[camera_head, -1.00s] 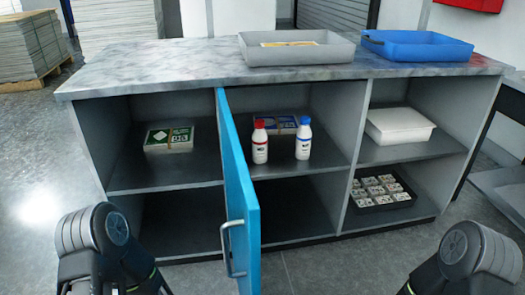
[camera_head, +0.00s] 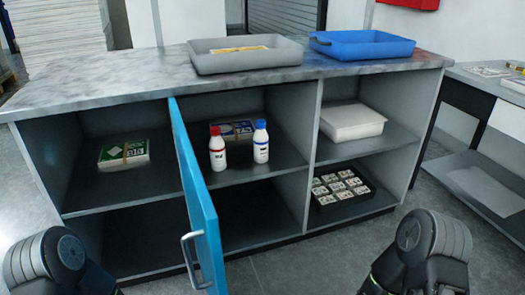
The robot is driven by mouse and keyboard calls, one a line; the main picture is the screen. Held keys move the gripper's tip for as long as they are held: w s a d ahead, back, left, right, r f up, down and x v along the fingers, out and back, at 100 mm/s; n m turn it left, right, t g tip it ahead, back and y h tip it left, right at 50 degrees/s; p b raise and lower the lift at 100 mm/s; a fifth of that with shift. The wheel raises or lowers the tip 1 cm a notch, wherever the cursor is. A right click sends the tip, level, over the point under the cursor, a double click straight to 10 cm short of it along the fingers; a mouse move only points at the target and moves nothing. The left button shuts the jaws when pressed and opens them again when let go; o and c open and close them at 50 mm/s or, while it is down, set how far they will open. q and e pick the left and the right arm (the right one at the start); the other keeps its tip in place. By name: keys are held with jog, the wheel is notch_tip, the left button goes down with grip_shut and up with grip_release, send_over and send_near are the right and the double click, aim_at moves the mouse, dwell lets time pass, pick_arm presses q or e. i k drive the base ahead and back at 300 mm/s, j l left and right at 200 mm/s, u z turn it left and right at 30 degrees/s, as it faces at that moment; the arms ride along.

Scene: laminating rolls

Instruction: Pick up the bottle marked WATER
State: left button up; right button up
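Two white bottles stand upright on the upper middle shelf of the cabinet (camera_head: 120,92). One bottle has a red cap (camera_head: 217,150); the other has a blue cap (camera_head: 261,143). Their labels are too small to read, so I cannot tell which is marked WATER. My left arm shows at the lower left and my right arm at the lower right, both well in front of the cabinet. Neither gripper's fingers are in view.
A blue door (camera_head: 197,190) stands open left of the bottles, jutting towards me. Boxes (camera_head: 237,128) sit behind the bottles. A grey tray (camera_head: 245,60) and a blue tray (camera_head: 362,47) rest on top. A white box (camera_head: 352,121) and a tray of small items (camera_head: 342,187) fill the right compartments.

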aim_at(260, 137)
jog(key=l, duration=0.75)
jog(key=k+l, duration=0.15)
jog(key=l, duration=0.55)
jog(key=i+l+z, duration=0.15)
jog(key=i+l, duration=0.85)
jog(key=i, duration=0.4)
